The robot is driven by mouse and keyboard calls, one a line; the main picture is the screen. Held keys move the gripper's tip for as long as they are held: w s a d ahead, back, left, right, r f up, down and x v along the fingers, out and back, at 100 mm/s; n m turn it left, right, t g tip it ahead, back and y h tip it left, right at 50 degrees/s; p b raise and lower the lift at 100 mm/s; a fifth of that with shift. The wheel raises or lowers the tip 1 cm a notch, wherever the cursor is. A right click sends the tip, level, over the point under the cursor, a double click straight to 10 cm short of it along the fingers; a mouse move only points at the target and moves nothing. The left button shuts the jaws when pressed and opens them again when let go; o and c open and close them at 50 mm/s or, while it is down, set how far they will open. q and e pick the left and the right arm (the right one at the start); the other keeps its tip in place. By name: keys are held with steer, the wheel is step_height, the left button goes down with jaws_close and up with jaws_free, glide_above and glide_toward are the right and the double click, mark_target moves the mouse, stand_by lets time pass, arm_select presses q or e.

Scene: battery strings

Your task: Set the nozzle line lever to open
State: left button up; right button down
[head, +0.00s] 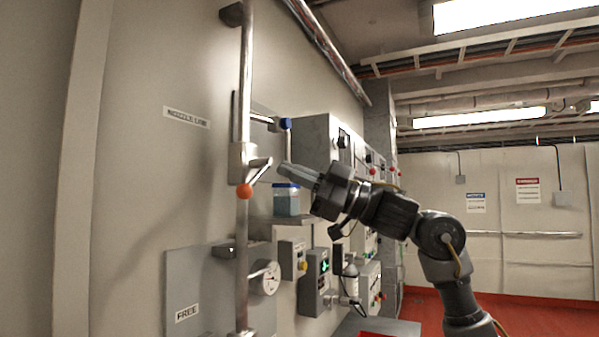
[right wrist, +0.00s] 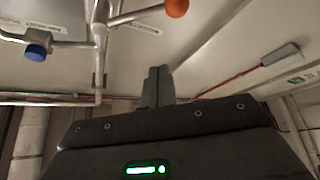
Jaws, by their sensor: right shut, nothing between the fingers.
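A lever with an orange ball end (head: 245,190) sits on a silver valve body on the upright wall pipe (head: 246,70). The lever slants down from the valve, and the ball shows in front of the pipe. A label reading like "NOZZLE LINE" (head: 187,117) is on the wall left of the pipe. My right gripper (head: 284,168) is shut and empty, its tips pointing left, just right of the lever and apart from it. In the right wrist view the shut fingers (right wrist: 158,72) are below the orange ball (right wrist: 177,7). My left gripper is out of view.
A blue knob (head: 285,124) on a side branch is above my right gripper. A blue-lidded jar (head: 286,200) stands on a shelf below it. A gauge (head: 266,278), a "FREE" plate (head: 187,312) and grey control boxes (head: 293,259) crowd the wall lower down.

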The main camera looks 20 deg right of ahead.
steer(key=w+p+x, duration=0.1)
steer(key=p+x, duration=0.3)
steer(key=x, duration=0.4)
arm_select(q)
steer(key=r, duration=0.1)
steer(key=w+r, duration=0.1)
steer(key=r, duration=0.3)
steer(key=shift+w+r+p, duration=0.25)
steer(key=shift+p, duration=0.15)
arm_select(e)
steer(key=d+f, duration=0.1)
steer(key=f, duration=0.1)
steer(key=w+d+f, duration=0.1)
steer(key=f, duration=0.1)
steer(key=shift+w+d, duration=0.1)
steer(key=shift+d, duration=0.05)
steer(key=shift+r, duration=0.1)
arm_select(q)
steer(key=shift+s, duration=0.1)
